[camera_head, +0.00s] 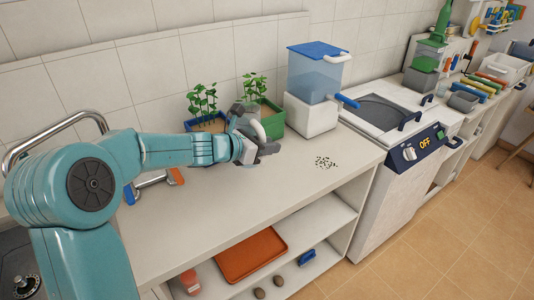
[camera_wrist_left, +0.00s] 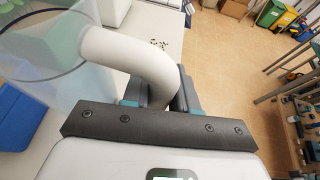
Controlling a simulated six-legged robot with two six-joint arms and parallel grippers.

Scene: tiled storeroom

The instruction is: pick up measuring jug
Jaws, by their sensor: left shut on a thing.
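The measuring jug shows in the left wrist view as a clear, bluish vessel (camera_wrist_left: 45,50) with a thick white curved handle (camera_wrist_left: 135,57). My left gripper (camera_wrist_left: 168,88) is shut on that handle. My right gripper is not in view.
Seedlings in planters (camera_head: 272,118) stand behind the gripper. A blue-lidded dispenser (camera_head: 318,75) on a white base stands to their right. Dark specks (camera_head: 325,162) lie on the counter (camera_head: 215,215). An orange tray (camera_head: 250,254) is on the shelf below. The front counter is mostly clear.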

